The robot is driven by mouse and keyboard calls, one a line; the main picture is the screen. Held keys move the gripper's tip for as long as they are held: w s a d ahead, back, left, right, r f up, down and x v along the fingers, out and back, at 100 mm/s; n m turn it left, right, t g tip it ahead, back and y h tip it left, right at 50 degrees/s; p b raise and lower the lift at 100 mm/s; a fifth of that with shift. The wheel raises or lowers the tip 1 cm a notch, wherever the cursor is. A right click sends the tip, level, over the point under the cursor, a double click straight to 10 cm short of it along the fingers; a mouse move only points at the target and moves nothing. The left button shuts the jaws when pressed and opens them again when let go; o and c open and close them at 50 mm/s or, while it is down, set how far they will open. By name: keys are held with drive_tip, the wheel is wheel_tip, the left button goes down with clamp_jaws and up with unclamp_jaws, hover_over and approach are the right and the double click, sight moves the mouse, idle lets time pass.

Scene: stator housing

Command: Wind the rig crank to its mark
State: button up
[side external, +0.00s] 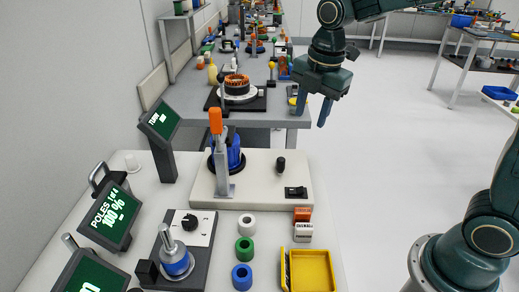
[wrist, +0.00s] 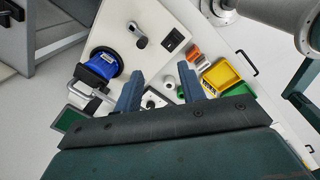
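The rig crank (side external: 281,165) stands on the right part of a pale base board (side external: 258,172); its black grip points up. In the wrist view the crank (wrist: 138,35) shows as a short grey arm with a dark grip. I cannot make out its mark. A blue stator housing (side external: 234,155) sits on the board's left, behind an upright clamp with an orange handle (side external: 216,121). It also shows in the wrist view (wrist: 103,63). My gripper (side external: 312,108) is open and empty, high above and beyond the board, apart from the crank. Both fingers show in the wrist view (wrist: 159,88).
A black switch box (side external: 296,192) sits near the crank. A green screen (side external: 162,121) stands left of the board; another (side external: 112,213) reads "POLES 1 of 4 100%". A yellow bin (side external: 312,271), colored rings (side external: 244,247) and a dark winding stand (side external: 178,250) are in front.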

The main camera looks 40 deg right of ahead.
sight(281, 159)
drive_tip(key=w+a+f+n+g, duration=0.1)
drive_tip(key=w+f+n, duration=0.5)
drive_tip(key=w+n, duration=0.1)
drive_tip(key=shift+f+g, duration=0.3)
drive_tip(key=shift+f, duration=0.15)
drive_tip(key=shift+f, duration=4.15)
drive_tip(key=shift+f, duration=0.15)
drive_tip(key=shift+c, duration=0.2)
